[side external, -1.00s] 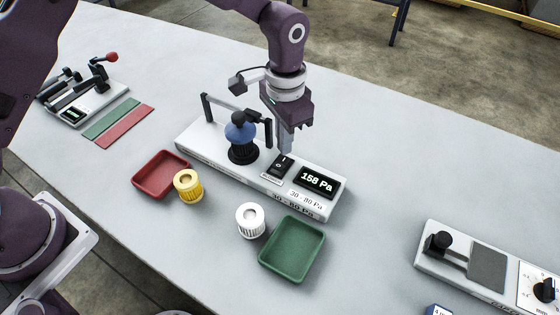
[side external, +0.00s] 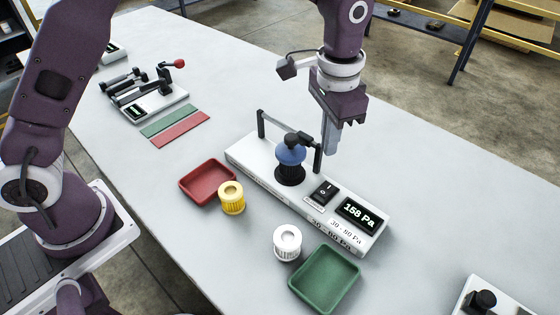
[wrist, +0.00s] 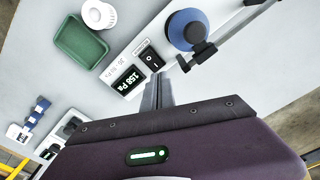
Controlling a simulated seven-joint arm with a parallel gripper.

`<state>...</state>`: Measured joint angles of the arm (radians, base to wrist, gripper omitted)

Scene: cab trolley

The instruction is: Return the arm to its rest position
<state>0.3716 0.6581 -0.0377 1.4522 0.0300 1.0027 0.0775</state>
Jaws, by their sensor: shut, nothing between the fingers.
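My gripper (side external: 331,150) is shut and empty, in the air above the white pressure tester (side external: 262,166). Its fingers point down over the tester's black rocker switch (side external: 323,193), apart from it. In the wrist view the closed fingers (wrist: 157,92) show just below the switch (wrist: 150,58). The tester's display (side external: 357,214) reads 158 Pa, beside a label reading 30 - 80 Pa. A blue-topped filter (side external: 290,155) sits on the tester's black seat under the clamp arm (side external: 304,141).
A red tray (side external: 207,182), a yellow filter (side external: 231,198), a white filter (side external: 287,242) and a green tray (side external: 325,279) stand in front of the tester. Another fixture with a red-knobbed lever (side external: 150,98) is at back left. The table beyond the tester is clear.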

